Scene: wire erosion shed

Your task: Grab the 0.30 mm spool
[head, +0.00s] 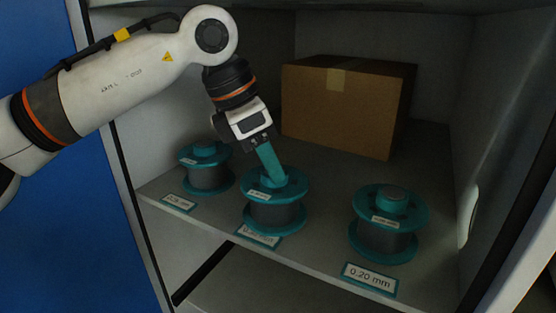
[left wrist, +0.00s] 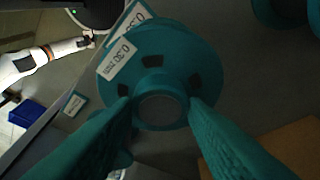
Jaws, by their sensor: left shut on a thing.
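The 0.30 mm spool (head: 273,217) is the middle one of three teal-flanged spools on the shelf. In the left wrist view its label (left wrist: 118,58) reads 0.30, and its upper flange and round hub (left wrist: 160,108) face the camera. My left gripper (head: 272,178) comes down from above, tilted. Its teal fingers (left wrist: 163,104) are shut on the spool's raised hub, one on each side. The spool stands upright and seems to rest on the shelf; I see no gap under it.
Another spool (head: 207,170) stands to the left and one (head: 384,226) to the right, behind a 0.20 mm shelf tag (head: 369,279). A cardboard box (head: 345,108) stands behind. The cabinet's side walls and the board above bound the space.

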